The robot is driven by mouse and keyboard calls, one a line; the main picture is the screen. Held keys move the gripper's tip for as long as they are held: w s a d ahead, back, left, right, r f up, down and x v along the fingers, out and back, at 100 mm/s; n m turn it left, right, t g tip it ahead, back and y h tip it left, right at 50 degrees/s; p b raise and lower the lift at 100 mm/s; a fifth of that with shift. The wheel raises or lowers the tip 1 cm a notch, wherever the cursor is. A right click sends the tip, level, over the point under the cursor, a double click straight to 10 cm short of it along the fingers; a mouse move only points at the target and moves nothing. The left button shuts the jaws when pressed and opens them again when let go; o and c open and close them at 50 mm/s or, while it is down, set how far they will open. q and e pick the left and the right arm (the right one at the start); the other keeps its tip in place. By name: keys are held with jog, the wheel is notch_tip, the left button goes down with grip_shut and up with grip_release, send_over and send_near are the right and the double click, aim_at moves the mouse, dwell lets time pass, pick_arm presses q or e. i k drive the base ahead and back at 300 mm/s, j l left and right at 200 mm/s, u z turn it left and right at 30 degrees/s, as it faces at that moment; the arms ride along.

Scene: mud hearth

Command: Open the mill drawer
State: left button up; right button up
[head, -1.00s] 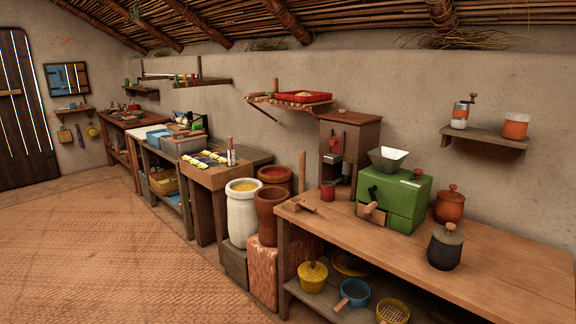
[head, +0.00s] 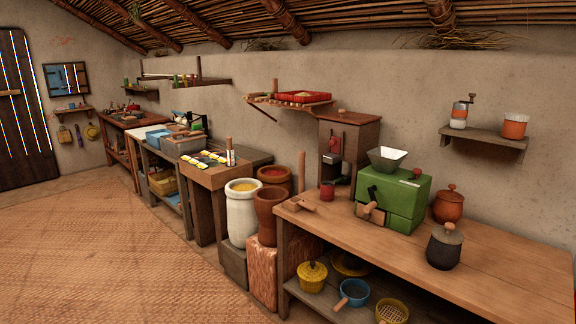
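A green mill (head: 405,197) with a pale metal hopper (head: 387,159) on top stands on the wooden workbench at the right. A dark crank with a wooden knob (head: 369,207) is on its left front side. A small wooden piece (head: 375,215) shows low on that face, beside the crank. I cannot tell whether it is the drawer front or how far the drawer is out. A tall brown wooden cabinet-like machine (head: 350,137) with a red part and a metal spout stands behind the mill. Neither of my grippers is in view.
A red cup (head: 327,190) and a wooden tool (head: 301,204) are left of the mill. A lidded orange pot (head: 448,204) and a dark pot (head: 445,246) stand to its right. The workbench front (head: 480,275) is mostly clear. Woven floor (head: 120,240) is open at left.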

aim_at(378, 216)
jog(key=i+l+z, duration=0.15)
jog(key=i+l, duration=0.15)
jog(key=l, duration=0.25)
jog(key=i+l+z, duration=0.1)
jog(key=i+l, duration=0.25)
jog(key=l, duration=0.15)
